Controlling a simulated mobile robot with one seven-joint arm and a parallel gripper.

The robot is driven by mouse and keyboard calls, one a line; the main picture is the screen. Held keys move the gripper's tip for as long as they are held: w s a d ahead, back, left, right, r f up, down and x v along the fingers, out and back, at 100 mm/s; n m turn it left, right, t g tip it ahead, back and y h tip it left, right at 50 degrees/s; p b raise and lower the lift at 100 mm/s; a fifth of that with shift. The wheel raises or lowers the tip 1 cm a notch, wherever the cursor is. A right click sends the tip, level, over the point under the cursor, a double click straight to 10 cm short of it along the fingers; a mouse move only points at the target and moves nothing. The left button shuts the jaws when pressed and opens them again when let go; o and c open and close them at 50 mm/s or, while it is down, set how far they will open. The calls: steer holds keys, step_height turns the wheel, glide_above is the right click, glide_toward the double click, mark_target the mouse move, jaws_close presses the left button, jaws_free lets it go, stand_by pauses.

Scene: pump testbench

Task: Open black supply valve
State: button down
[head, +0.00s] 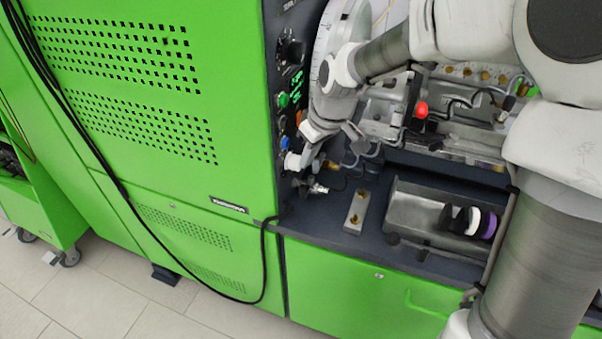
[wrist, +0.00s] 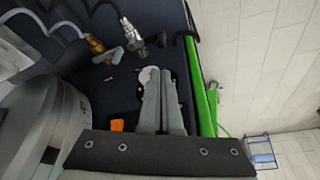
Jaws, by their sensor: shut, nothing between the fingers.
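My gripper (head: 304,161) is at the dark side panel of the green cabinet, low down and close to the panel. In the wrist view my gripper (wrist: 158,74) has its two grey fingers together with nothing between them. Beyond the fingertips a silver fitting with a dark part (wrist: 155,41) sticks out; it looks apart from the fingers. Left of it is a brass fitting with a grey lever-like end (wrist: 131,34). In the head view a silver fitting (head: 318,188) shows just below my gripper. I cannot tell for sure which fitting is the black supply valve, nor its lever position.
The dark panel carries a green button (head: 283,100) and a black knob (head: 291,50). A black cable (head: 264,255) hangs down the green cabinet (head: 150,110). On the bench are a metal block (head: 356,211) and a metal tray (head: 416,214) with discs. An orange part (wrist: 117,125) is beside the fingers.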

steer(key=b, duration=0.1)
glide_toward(307, 182)
steer(key=s+a+f, duration=0.1)
steer(key=a+f, duration=0.3)
steer(key=f, duration=0.1)
steer(key=shift+s, duration=0.2)
steer(key=shift+d, duration=0.1)
